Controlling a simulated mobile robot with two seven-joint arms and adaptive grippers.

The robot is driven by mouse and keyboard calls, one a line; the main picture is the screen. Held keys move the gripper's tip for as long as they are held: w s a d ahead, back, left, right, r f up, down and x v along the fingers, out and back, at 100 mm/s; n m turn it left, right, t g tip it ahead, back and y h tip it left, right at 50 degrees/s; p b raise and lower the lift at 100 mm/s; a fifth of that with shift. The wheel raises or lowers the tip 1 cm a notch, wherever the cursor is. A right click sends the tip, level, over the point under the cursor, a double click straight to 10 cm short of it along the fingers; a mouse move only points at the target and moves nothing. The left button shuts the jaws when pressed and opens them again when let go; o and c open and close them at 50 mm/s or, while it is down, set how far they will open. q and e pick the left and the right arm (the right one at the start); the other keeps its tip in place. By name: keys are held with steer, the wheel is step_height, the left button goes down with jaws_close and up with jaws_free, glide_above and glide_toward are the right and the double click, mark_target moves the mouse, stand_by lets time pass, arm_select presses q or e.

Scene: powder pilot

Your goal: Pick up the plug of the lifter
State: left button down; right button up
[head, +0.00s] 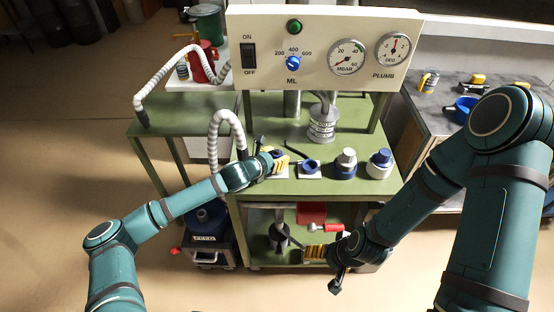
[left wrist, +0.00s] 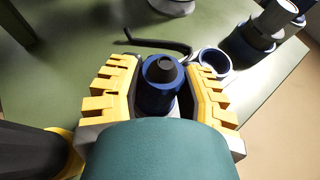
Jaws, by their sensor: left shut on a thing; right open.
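My left gripper (head: 281,162) is over the green bench top, its yellow fingers shut on a blue plug-like piece with a dark top. In the left wrist view this blue plug (left wrist: 160,85) stands between the two yellow finger pads; its lower end is hidden by my wrist. I cannot tell whether it still rests on its stand. My right gripper (head: 310,252) is open, low in front of the lower shelf, near a red-handled lever (head: 326,228). The frames do not clearly show which part is the lifter.
A blue ring (head: 309,166) sits on a white pad beside the left gripper, with a black bent rod (head: 296,151) behind. Two blue-and-white containers (head: 345,165) (head: 379,164) stand to the right. A control panel (head: 325,75) overhangs the bench (head: 270,193). A white hose (head: 228,120) arches at left.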

arm_select(q)
step_height(320, 180, up, 10)
steer(key=shift+r+p, duration=0.1)
steer(key=shift+p, duration=0.7)
